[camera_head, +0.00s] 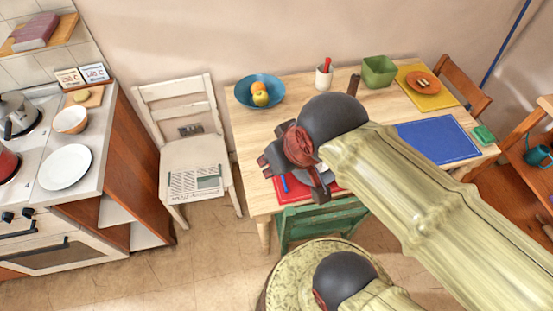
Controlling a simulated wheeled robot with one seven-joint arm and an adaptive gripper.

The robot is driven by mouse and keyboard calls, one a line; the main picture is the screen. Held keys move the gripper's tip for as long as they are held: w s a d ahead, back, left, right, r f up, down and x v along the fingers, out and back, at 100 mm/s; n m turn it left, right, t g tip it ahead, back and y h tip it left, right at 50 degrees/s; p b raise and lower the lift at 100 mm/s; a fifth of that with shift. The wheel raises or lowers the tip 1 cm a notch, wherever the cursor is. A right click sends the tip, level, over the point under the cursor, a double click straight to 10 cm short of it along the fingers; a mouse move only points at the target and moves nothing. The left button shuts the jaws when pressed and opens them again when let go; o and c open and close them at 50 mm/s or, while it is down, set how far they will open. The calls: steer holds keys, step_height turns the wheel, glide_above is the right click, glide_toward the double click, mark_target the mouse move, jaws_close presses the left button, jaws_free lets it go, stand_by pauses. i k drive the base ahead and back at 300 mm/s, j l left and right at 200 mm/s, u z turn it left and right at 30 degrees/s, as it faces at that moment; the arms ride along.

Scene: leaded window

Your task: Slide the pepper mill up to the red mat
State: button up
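A dark brown upright thing, probably the pepper mill (353,84), stands toward the back of the wooden table, behind my arm's dark joint, which hides its lower part. The red mat (297,191) lies at the table's front edge, partly covered by my gripper. My gripper (293,178) hangs above the mat, well in front of the mill and apart from it. Its fingers are partly hidden and their gap is unclear. I see nothing held in it.
A blue bowl of fruit (260,91), a white cup with something red (324,76) and a green container (379,71) stand along the back. A blue mat (437,140) and yellow mat (428,95) lie right. A green chair (320,219) stands at the front. Bare wood shows left.

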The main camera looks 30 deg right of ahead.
mark_target(355, 78)
steer(key=z, duration=1.45)
steer(key=k+l, duration=0.1)
steer(key=l, duration=0.35)
steer(key=l+u, duration=0.1)
steer(key=l, duration=0.35)
steer(key=k+l, duration=0.15)
steer(key=l, duration=0.3)
steer(key=i+l, duration=0.15)
steer(key=l, duration=0.15)
steer(key=i+l+u, duration=0.1)
steer(key=l, duration=0.25)
steer(key=i+l, duration=0.25)
steer(key=i+l+u, duration=0.1)
steer(key=l, duration=0.3)
steer(key=i+l+u, duration=0.15)
steer(key=i, duration=0.9)
